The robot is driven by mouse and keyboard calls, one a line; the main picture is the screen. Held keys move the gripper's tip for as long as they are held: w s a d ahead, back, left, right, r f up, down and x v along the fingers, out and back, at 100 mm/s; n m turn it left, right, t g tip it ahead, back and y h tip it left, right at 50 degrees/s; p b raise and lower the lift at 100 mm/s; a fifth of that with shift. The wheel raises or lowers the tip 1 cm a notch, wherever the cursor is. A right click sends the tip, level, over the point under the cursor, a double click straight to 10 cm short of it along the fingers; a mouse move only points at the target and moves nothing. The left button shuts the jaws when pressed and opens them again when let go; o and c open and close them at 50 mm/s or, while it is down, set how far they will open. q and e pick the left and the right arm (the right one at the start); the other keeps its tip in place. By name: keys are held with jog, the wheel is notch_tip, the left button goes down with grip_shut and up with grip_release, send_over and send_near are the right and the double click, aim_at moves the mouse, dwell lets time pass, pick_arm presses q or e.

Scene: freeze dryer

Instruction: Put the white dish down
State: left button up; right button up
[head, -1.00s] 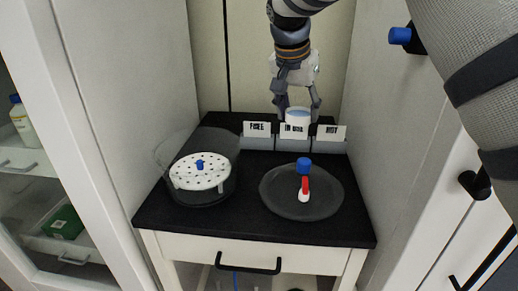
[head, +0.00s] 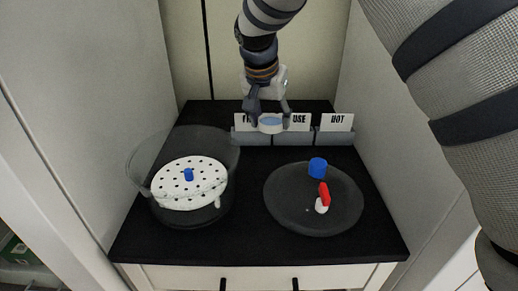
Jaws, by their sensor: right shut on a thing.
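The small white dish (head: 271,125), with a pale blue inside, is in my right gripper (head: 270,113) at the back of the black worktop. The gripper points down with its fingers shut on either side of the dish. The dish looks level. It overlaps the gap between the left card and the USE card in the picture, hiding part of both. Whether its base touches anything is not clear. My left gripper is out of view.
Card holders with a USE card (head: 300,122) and a HOT card (head: 338,122) line the back. A clear bowl (head: 140,165) with a perforated white plate (head: 205,178) stands left. A dark round lid (head: 290,205) with a red-and-blue valve lies right. Cabinet walls close both sides.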

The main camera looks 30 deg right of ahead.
aim_at(271, 154)
notch_tip(271, 154, down, 8)
jog(key=shift+f, duration=0.1)
jog(key=o, duration=1.1)
jog(key=shift+f, duration=0.15)
